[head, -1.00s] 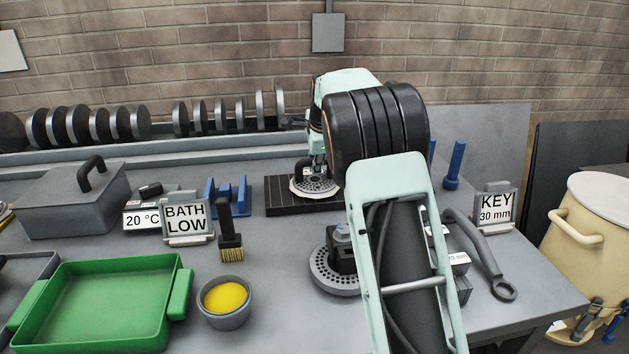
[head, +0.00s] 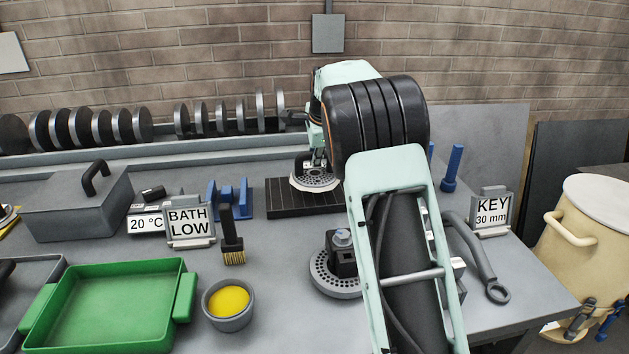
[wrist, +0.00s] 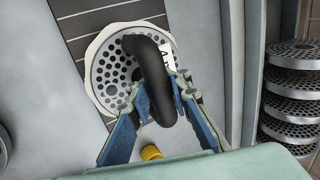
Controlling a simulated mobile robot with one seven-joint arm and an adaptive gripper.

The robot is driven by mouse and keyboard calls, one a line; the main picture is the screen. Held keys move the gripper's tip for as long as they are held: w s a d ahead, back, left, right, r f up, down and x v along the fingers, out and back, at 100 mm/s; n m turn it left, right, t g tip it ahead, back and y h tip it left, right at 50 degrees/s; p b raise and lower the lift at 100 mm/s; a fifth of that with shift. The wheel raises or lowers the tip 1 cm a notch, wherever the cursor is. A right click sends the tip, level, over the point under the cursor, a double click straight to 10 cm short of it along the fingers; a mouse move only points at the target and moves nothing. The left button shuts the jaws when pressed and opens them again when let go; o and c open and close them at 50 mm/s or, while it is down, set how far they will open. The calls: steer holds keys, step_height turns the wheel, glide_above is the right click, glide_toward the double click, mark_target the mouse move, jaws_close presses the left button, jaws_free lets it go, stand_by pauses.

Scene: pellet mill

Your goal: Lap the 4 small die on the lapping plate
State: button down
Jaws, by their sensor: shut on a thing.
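The lapping plate (head: 283,198) is a dark, grooved slab at the back middle of the bench; part of it shows in the wrist view (wrist: 85,30). A round perforated die (wrist: 107,72) with a pale, uneven border sits over the plate; it also shows in the head view (head: 301,181). A black curved handle (wrist: 158,85) with a white label marked 4 stands on it. My gripper (wrist: 157,98) is shut on this handle, blue fingers on either side. In the head view my gripper (head: 313,163) is partly hidden by my arm. Contact between die and plate is unclear.
Another perforated disc (head: 325,283) with a black block stands front middle, partly behind my arm. A rack of discs (head: 75,128) lines the back. A yellow-filled bowl (head: 228,304), brush (head: 231,243), green tray (head: 105,310), lidded grey box (head: 75,205) and wrench (head: 478,258) surround the work.

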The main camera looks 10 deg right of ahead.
mark_target(315, 171)
steer(key=shift+w+r+p, duration=0.1)
steer(key=shift+r+p, duration=1.2)
steer(key=shift+r, duration=0.65)
steer(key=c, duration=2.6)
jaws_free()
jaws_close()
steer(key=shift+f+b, duration=2.25)
steer(key=shift+f, duration=1.5)
steer(key=shift+w+d+p, duration=0.2)
steer(key=shift+d+p, duration=0.05)
steer(key=shift+d, duration=0.5)
steer(key=shift+w+d+p, duration=0.25)
steer(key=shift+d+p, duration=0.05)
steer(key=shift+d, duration=0.4)
steer(key=shift+w+d+p, duration=0.2)
steer(key=shift+d+p, duration=0.05)
steer(key=shift+d, duration=0.5)
